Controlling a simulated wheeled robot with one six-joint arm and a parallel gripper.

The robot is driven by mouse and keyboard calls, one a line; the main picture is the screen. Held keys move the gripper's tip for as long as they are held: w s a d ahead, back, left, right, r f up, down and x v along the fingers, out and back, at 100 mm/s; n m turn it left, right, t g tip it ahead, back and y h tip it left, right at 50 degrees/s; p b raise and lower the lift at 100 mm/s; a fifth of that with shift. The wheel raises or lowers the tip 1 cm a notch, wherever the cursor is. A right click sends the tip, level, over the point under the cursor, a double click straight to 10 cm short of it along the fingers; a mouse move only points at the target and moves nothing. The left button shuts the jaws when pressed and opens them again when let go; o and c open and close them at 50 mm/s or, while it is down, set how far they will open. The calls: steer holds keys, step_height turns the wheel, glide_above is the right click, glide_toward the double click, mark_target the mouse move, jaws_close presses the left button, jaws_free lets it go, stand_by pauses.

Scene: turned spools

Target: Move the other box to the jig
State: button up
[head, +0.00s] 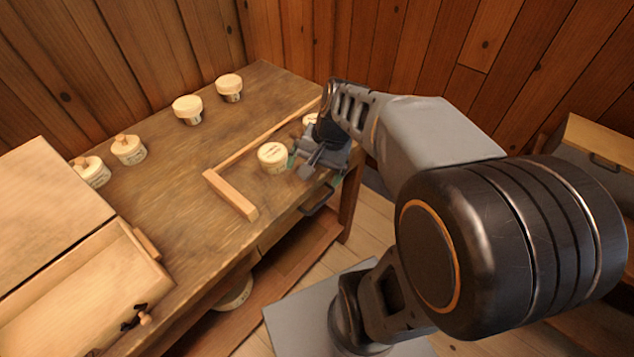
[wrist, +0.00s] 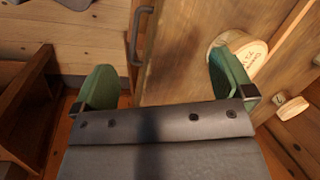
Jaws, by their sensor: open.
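The jig (head: 236,195) is a pale wooden fence with a corner on the table, a long rail along the back and a short rail at the left. One round cream-lidded box (head: 272,157) stands inside it. Another box (head: 309,119) stands farther right along the rail, mostly hidden by my arm. My gripper (head: 315,170) is open at the table's front edge, just right of the first box. In the wrist view, my green fingers (wrist: 163,75) are apart with nothing held. A lidded box (wrist: 245,50) lies by the right finger, partly covered by it.
Several more round boxes stand on the table, two at the back (head: 187,110) (head: 229,88) and two with knobbed lids at the left (head: 128,149) (head: 90,172). An open wooden chest (head: 60,215) fills the left side. A drawer handle (head: 318,201) juts from the front.

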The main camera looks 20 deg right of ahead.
steer(key=s+n+h, duration=0.1)
steer(key=n, duration=0.1)
steer(key=s+a+n+t+h, duration=0.1)
steer(key=s+n, duration=0.1)
steer(key=n, duration=0.1)
steer(key=s+n+h, duration=0.1)
steer(key=n, duration=0.1)
steer(key=shift+s+a+f+n+t, duration=0.25)
steer(key=shift+a+f+n+t, duration=0.15)
